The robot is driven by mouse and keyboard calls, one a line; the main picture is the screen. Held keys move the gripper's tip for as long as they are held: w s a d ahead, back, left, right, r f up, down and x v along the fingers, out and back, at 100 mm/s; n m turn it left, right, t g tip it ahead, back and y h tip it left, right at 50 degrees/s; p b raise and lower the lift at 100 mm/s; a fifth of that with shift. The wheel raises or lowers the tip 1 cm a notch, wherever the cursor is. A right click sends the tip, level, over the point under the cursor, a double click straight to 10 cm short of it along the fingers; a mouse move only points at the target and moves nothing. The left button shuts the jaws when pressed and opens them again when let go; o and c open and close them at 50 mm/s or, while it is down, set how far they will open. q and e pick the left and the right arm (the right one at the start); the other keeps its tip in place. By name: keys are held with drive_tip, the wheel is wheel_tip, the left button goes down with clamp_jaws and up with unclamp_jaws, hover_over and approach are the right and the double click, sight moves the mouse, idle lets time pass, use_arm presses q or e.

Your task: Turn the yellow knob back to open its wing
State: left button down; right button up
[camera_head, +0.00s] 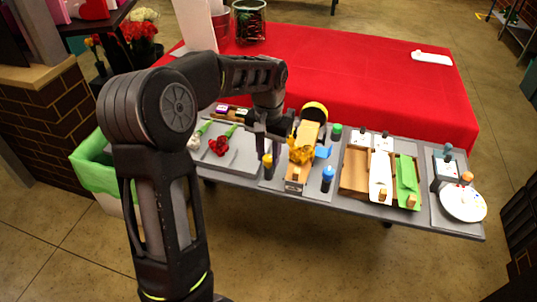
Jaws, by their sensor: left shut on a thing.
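The yellow knob (267,160) is a small yellow cap on a dark post, standing at the left of a wooden holder (294,184). My left gripper (267,150) comes down over this knob from above and is shut on it. My left gripper and wrist partly hide the holder's left side, so I cannot tell how the yellow wing lies. My right gripper is not in view.
A blue knob (328,174) and a green knob (337,130) stand right of the holder. A grey tray with a red flower (219,146) lies left. Wooden trays (354,172) and a white plate (462,203) are at right. A red-covered table (360,70) is behind.

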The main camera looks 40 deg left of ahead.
sight(269, 158)
use_arm(q)
drive_tip(key=n, duration=0.5)
drive_tip(key=shift+w+n, duration=0.1)
drive_tip(key=shift+n, duration=0.2)
drive_tip(key=n, duration=0.5)
drive_tip(key=shift+n, duration=0.3)
drive_tip(key=c, duration=1.1)
unclamp_jaws()
drive_tip(key=shift+r, duration=0.1)
wheel_tip(269, 158, up, 8)
drive_tip(key=shift+f, duration=0.15)
